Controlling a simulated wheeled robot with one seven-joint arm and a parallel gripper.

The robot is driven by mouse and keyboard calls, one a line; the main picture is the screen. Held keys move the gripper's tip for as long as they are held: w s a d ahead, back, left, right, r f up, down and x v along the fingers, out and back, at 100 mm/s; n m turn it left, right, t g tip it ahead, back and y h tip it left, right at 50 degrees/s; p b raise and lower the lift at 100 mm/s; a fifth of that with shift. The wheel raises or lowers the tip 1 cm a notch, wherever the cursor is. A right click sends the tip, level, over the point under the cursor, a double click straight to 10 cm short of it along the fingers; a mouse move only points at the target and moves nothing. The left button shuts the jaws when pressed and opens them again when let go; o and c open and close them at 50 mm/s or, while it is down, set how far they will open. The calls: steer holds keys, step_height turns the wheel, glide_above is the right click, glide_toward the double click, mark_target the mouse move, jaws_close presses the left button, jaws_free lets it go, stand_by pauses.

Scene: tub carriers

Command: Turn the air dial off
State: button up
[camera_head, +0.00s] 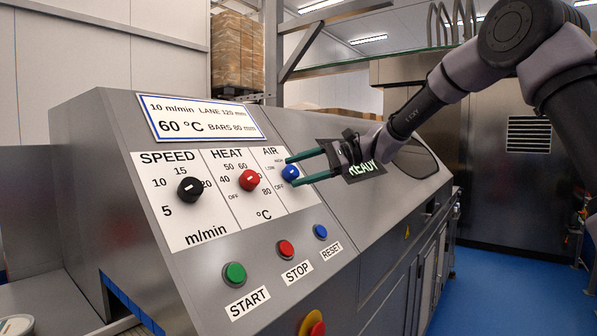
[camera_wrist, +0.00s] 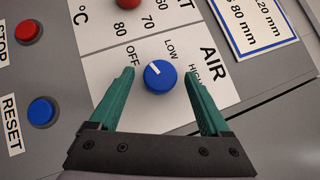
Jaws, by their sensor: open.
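The air dial (camera_head: 290,173) is a round blue knob on the sloped control panel, under the word AIR. In the wrist view the air dial (camera_wrist: 160,77) has a white mark pointing up-left, between the OFF and LOW labels and seemingly nearer OFF. My gripper (camera_head: 291,171) is open, with green fingers reaching to the panel from the right. In the wrist view my gripper (camera_wrist: 159,75) has one finger on each side of the dial, with a visible gap on both sides. The HIGH label is partly hidden by the right finger.
Left of the air dial are a red heat dial (camera_head: 249,180) and a black speed dial (camera_head: 190,189). Below are the green START (camera_head: 234,274), red STOP (camera_head: 285,249) and blue RESET (camera_head: 320,232) buttons. A READY display (camera_head: 364,169) is partly behind my gripper.

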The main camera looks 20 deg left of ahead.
steer(key=v, duration=1)
steer(key=shift+d, duration=0.2)
steer(key=shift+w, duration=0.15)
